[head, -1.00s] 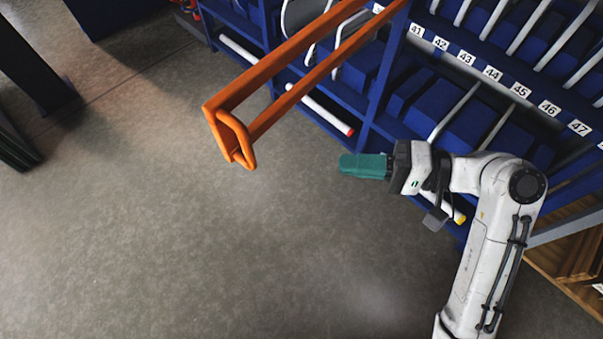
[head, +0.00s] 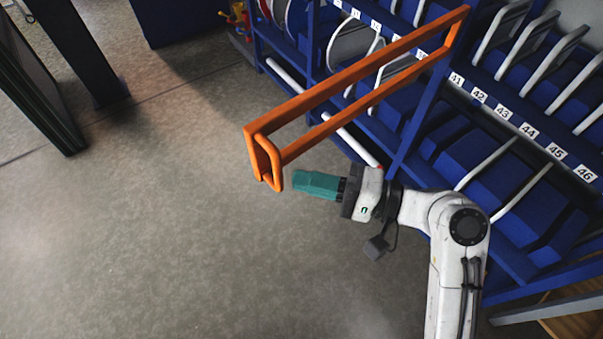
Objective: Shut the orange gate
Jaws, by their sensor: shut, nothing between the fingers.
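The orange gate (head: 350,78) is a long frame of two rails. Its far end meets a blue rack post at the upper right, and it stands swung out from the rack over the floor. A looped orange handle (head: 268,162) is at its free, near end. My gripper (head: 297,181) has teal fingers, shut and empty. It points left, close to the right of the handle and just below the lower rail. A small gap shows between fingertips and handle; I cannot tell the depth between them.
The blue rack (head: 440,140) fills the right side, with white dividers and numbered labels (head: 503,112). A white tube with a red end (head: 352,146) lies low behind the gate. Dark panels (head: 40,90) stand at the far left. Grey floor (head: 190,240) is clear at left and front.

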